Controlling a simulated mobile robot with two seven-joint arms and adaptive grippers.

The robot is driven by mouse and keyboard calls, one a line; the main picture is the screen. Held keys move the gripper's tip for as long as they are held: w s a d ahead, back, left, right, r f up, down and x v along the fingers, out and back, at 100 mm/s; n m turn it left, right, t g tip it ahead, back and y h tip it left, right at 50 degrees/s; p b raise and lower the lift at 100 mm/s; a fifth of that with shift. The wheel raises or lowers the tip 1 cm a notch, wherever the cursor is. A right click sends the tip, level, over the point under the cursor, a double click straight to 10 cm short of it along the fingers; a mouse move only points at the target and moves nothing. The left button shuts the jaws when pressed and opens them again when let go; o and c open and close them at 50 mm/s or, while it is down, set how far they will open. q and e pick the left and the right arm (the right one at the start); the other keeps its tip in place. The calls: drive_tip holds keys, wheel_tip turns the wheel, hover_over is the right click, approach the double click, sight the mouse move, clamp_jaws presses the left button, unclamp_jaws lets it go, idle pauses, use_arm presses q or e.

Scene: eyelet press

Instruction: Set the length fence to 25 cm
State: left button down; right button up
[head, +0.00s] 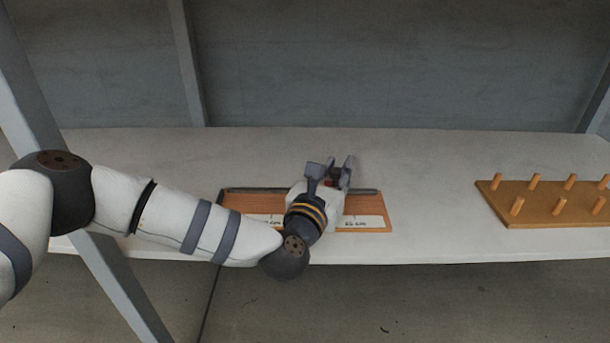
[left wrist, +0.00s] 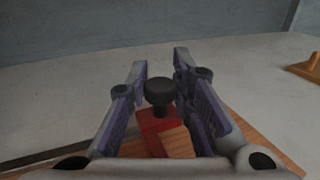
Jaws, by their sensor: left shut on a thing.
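A wooden fence board (head: 378,211) lies near the front edge of the white table, with a dark rail (head: 365,191) along its back edge. White labels (head: 362,222) ending in "cm" sit on its front; their numbers are too small to read surely. The red length fence (left wrist: 150,126) with a black knob (left wrist: 160,91) shows in the left wrist view, between my fingers. My left gripper (head: 333,170) is over the board's right half, shut on the knob. In the head view, my gripper hides most of the fence and part of the board. My right gripper is out of view.
A wooden peg board (head: 540,208) with several upright pegs stands on the right of the table (head: 430,165). The table between the two boards is clear. A grey post (head: 95,245) stands at the left, behind my left arm.

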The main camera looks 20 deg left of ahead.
use_arm(q)
drive_tip(key=d, duration=0.2)
drive_tip(key=w+d+b, duration=0.1)
drive_tip(key=d, duration=0.2)
drive_tip(key=shift+w+f, duration=0.1)
drive_tip(key=shift+w, duration=0.1)
drive_tip(key=shift+d, duration=0.2)
drive_tip(key=c, duration=1.4)
unclamp_jaws()
drive_tip(key=shift+w+d, duration=0.1)
drive_tip(key=shift+d, duration=0.05)
drive_tip(key=shift+c, duration=0.2)
drive_tip(key=s, duration=0.4)
drive_tip(key=s+a, duration=0.1)
drive_tip(key=s, duration=0.7)
drive_tip(key=shift+a, duration=0.25)
